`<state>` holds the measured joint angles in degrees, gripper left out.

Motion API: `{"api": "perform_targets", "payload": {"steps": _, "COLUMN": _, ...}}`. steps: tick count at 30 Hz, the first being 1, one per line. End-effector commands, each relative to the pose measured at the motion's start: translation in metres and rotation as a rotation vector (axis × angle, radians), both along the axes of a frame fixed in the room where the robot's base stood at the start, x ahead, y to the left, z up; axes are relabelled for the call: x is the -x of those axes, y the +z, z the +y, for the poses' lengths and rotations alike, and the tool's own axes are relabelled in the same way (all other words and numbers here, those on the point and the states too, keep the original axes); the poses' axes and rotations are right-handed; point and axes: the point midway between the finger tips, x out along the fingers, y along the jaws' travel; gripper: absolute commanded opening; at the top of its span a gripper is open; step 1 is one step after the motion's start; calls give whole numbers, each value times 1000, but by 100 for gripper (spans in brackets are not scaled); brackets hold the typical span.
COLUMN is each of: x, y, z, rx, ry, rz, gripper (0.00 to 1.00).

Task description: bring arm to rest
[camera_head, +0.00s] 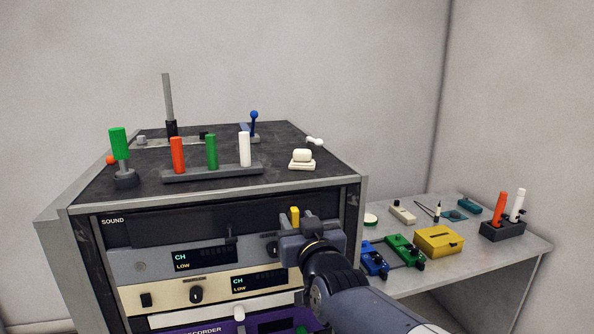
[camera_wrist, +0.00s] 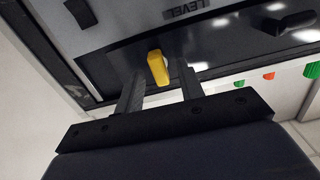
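My gripper (camera_head: 303,224) is in front of the upper right part of the rack's front, with my arm reaching in from the lower right. In the wrist view my gripper (camera_wrist: 160,78) has its two dark fingers apart. A yellow knob (camera_wrist: 157,66) shows between the fingertips, with a gap visible on each side. The knob also shows in the head view (camera_head: 295,214), just above and behind my gripper. Nothing is held. My gripper hides part of the panel in the head view.
The equipment rack (camera_head: 232,186) bears red, green and white upright handles, a green-topped lever (camera_head: 119,143) and a blue-tipped stick (camera_head: 254,117). A lower side table (camera_head: 405,282) at right carries a yellow box (camera_head: 439,240), blue and green pedals and small parts.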

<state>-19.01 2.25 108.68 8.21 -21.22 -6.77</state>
Motion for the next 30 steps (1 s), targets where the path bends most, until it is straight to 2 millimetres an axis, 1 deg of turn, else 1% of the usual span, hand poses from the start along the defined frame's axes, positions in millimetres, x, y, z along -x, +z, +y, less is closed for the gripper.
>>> {"api": "perform_targets", "payload": {"steps": 10, "x": -1, "y": 0, "z": 0, "rx": 1, "ry": 0, "rz": -1, "gripper": 36}}
{"api": "perform_targets", "payload": {"steps": 14, "x": 3, "y": 0, "z": -1, "rx": 1, "ry": 0, "rz": 0, "gripper": 36}}
{"api": "perform_targets", "payload": {"steps": 20, "x": 23, "y": 1, "z": -7, "rx": 0, "ry": 0, "rz": -3, "gripper": 36}}
{"api": "perform_targets", "payload": {"steps": 30, "x": 67, "y": 1, "z": -19, "rx": -1, "ry": 1, "rz": -3, "gripper": 36}}
